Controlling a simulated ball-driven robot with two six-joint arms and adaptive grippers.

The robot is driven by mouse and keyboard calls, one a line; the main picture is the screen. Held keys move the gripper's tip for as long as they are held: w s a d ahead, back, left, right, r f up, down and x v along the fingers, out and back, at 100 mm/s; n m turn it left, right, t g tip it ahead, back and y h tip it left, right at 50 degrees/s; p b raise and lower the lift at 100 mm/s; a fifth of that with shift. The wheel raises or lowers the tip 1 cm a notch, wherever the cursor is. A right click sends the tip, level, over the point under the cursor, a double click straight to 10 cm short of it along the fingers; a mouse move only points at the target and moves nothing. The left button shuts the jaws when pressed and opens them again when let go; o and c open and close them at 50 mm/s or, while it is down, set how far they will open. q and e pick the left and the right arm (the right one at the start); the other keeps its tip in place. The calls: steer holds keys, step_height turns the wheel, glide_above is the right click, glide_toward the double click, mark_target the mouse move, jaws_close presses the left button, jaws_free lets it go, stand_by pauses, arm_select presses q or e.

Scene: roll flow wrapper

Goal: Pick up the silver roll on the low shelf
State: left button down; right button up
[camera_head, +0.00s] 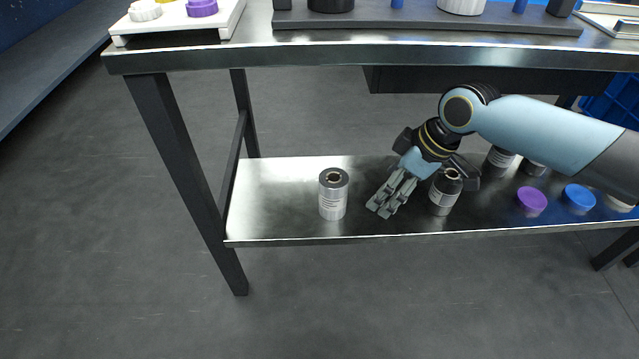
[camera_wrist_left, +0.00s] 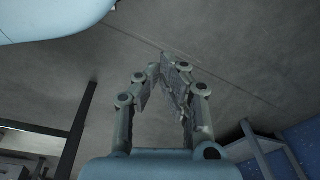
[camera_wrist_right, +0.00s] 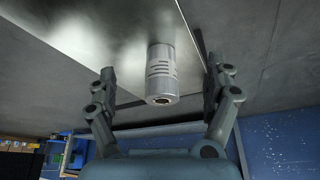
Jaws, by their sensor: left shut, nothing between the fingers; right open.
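The silver roll (camera_head: 333,194) stands upright on the low shelf (camera_head: 275,190), left of my right gripper. In the right wrist view the silver roll (camera_wrist_right: 161,75) shows between the two fingers, beyond their tips. My right gripper (camera_head: 391,194) is open and empty over the shelf, apart from the roll, its fingers pointing left. It also shows in the right wrist view (camera_wrist_right: 160,85). My left gripper (camera_wrist_left: 170,75) is shut and empty, over the grey floor in the left wrist view. It does not show in the head view.
A dark roll with a pale label (camera_head: 445,192) stands right beside my right gripper. Purple (camera_head: 531,200) and blue (camera_head: 578,198) rolls stand further right. The table top (camera_head: 300,47) overhangs the shelf. A table leg (camera_head: 190,180) stands at the left. The shelf left of the silver roll is clear.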

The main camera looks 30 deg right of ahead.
mark_target(340, 179)
steer(key=w+a+b, duration=0.1)
steer(key=w, duration=0.1)
steer(key=w+a+b, duration=0.1)
steer(key=w+a, duration=0.1)
steer(key=w+a+b, duration=0.1)
steer(key=w, duration=0.2)
steer(key=shift+w+a+f, duration=0.1)
steer(key=shift+a+f, duration=0.15)
steer(key=shift+a, duration=0.05)
steer(key=shift+w+a, duration=0.1)
steer(key=shift+w, duration=0.1)
steer(key=b+x, duration=0.3)
steer(key=shift+w+a+f, duration=0.1)
steer(key=shift+f, duration=0.25)
steer(key=shift+w+a+f+b, duration=0.1)
steer(key=shift+w+f+b, duration=0.2)
steer(key=shift+f, duration=0.1)
arm_select(q)
steer(key=w+d+r+t, duration=0.1)
steer(key=w+d+t, duration=0.1)
steer(key=w+t, duration=0.2)
steer(key=shift+w+d+r+t+h, duration=0.15)
steer(key=shift+w+r+t+h, duration=0.2)
steer(key=shift+w, duration=0.5)
steer(key=shift+f, duration=0.1)
arm_select(e)
steer(key=c, duration=1.5)
